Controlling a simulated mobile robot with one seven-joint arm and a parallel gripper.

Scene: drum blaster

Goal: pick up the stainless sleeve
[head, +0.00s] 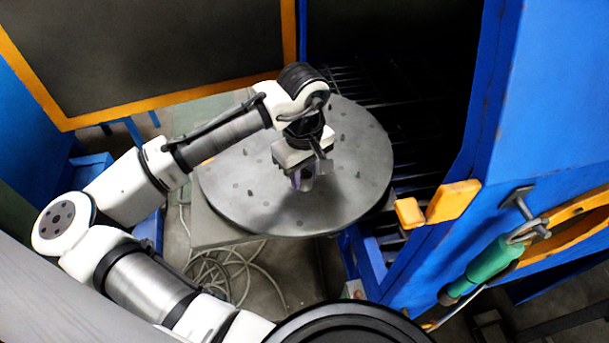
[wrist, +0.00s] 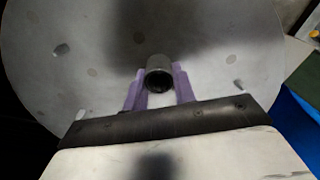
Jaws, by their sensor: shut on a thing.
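The stainless sleeve (wrist: 159,72) is a short grey tube with a dark open end. In the wrist view it sits between the two purple fingers of my gripper (wrist: 160,85), which is shut on it. In the head view my gripper (head: 302,178) is over the middle of the round grey table (head: 240,195), pointing down. The sleeve is hard to make out there, hidden by the gripper and its shadow. I cannot tell whether the sleeve touches the table top or is just above it.
Several small pegs and holes dot the round table. The blue machine wall (head: 540,110) with a yellow latch (head: 453,201) and a green handle (head: 492,262) stands at right. A dark slatted opening (head: 400,100) lies behind the table. Loose cable (head: 225,270) coils on the floor at front left.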

